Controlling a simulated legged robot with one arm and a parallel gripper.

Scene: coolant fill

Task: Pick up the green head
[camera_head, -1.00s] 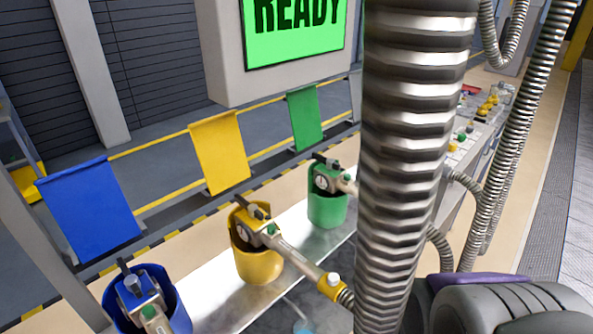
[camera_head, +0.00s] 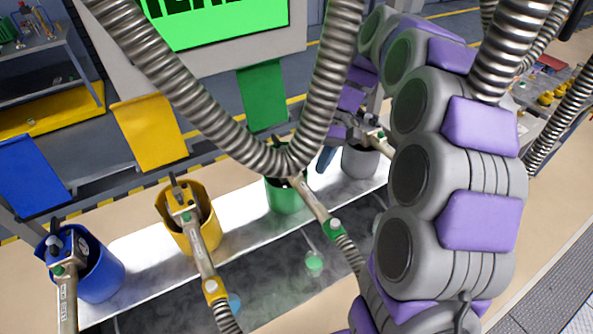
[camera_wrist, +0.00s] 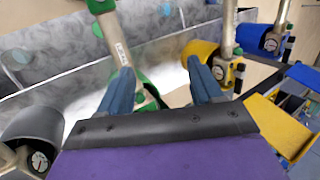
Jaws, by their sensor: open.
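The green head (camera_head: 312,205) is a metal nozzle with a green collar, resting in the green holder (camera_head: 283,197). A hanging metal hose partly hides its upper end in the head view. In the wrist view the green head (camera_wrist: 118,45) runs up from the green holder, its lower part behind and beside my left finger. My gripper (camera_wrist: 158,66) is open, its two blue fingers apart over the green holder with nothing held. In the head view a blue finger of my gripper (camera_head: 326,158) shows just right of the green holder, partly hidden.
A yellow head (camera_head: 200,245) stands in a yellow holder (camera_head: 205,222), with a blue holder (camera_head: 98,275) farther left. A grey holder (camera_head: 360,162) with another head is close to the right. Ribbed metal hoses hang across the space. A green screen (camera_head: 220,18) is behind.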

